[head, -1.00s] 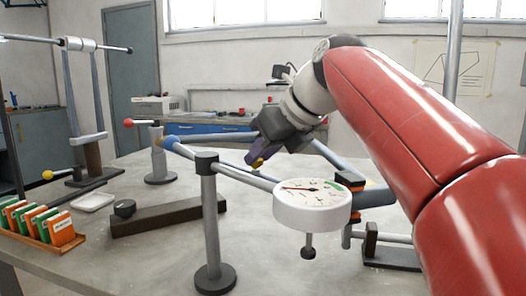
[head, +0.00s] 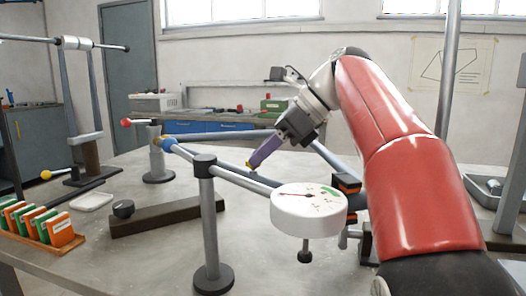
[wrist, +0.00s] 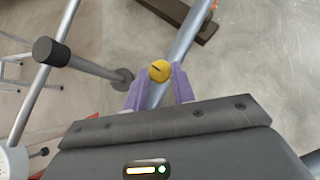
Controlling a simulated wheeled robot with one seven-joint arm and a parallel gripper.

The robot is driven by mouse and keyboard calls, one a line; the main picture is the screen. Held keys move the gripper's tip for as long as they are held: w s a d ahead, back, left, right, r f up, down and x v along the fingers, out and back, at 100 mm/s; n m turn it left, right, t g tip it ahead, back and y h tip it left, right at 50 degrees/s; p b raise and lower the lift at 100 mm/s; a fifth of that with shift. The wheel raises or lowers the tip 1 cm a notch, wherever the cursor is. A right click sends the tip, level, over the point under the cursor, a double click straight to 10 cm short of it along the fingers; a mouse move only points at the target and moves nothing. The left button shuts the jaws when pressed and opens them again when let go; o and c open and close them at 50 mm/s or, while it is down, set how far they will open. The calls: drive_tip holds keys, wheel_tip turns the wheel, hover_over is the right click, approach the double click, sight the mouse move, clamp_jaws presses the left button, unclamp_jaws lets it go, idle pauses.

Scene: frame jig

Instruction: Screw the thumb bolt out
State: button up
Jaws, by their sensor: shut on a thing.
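The thumb bolt shows as a round yellow head with a dark line across it in the wrist view (wrist: 159,71), at the purple fingertips of my gripper (wrist: 160,80). A grey tube (wrist: 184,43) passes behind it. In the head view my gripper (head: 257,160) points down and left, with the small yellow bolt head (head: 250,168) at its tips, by the bars of the frame. My gripper is shut on the bolt. The bolt's shank is hidden, so I cannot tell how deep it sits.
A white dial gauge (head: 308,212) stands right in front of the gripper. A grey post (head: 209,225) rises on its left. A dark beam (head: 167,217) lies on the table (head: 130,270). Orange and green cards stand in a rack (head: 45,243) at the left.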

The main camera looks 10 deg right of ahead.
drive_tip(key=shift+w+n+g, duration=0.15)
drive_tip(key=shift+n+g, duration=0.45)
drive_tip(key=shift+n, duration=0.2)
drive_tip(key=o, duration=1)
